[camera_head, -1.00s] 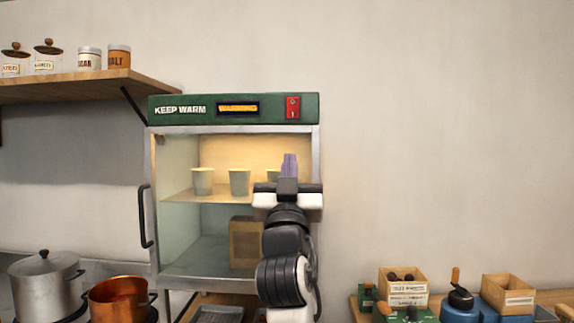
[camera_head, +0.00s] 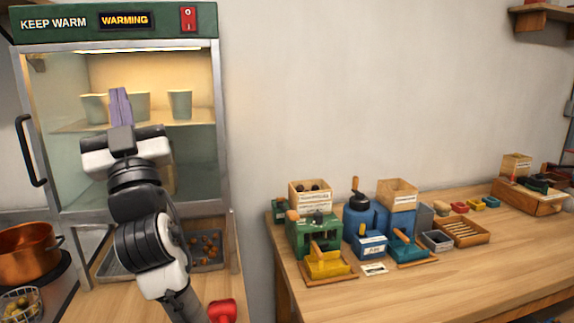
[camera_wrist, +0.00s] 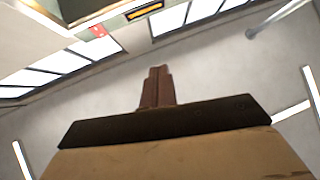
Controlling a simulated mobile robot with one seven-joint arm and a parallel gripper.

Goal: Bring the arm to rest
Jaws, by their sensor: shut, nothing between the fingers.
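My gripper (camera_head: 121,104) points upward in front of the keep-warm cabinet in the head view. Its fingers are together and hold nothing. My arm rises from the lower middle of the picture. In the wrist view my gripper's fingers (camera_wrist: 157,86) stand shut against the ceiling and wall. The cabinet (camera_head: 120,27) has a green top with a lit WARMING display. Several pale cups (camera_head: 180,104) stand on its upper shelf, some partly hidden by my gripper.
A copper pot (camera_head: 27,255) and a wire basket (camera_head: 20,303) are at the lower left. A tray (camera_head: 208,265) with chestnuts lies below the cabinet. A wooden table (camera_head: 440,275) on the right bears boxes and small machines. The wall between is bare.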

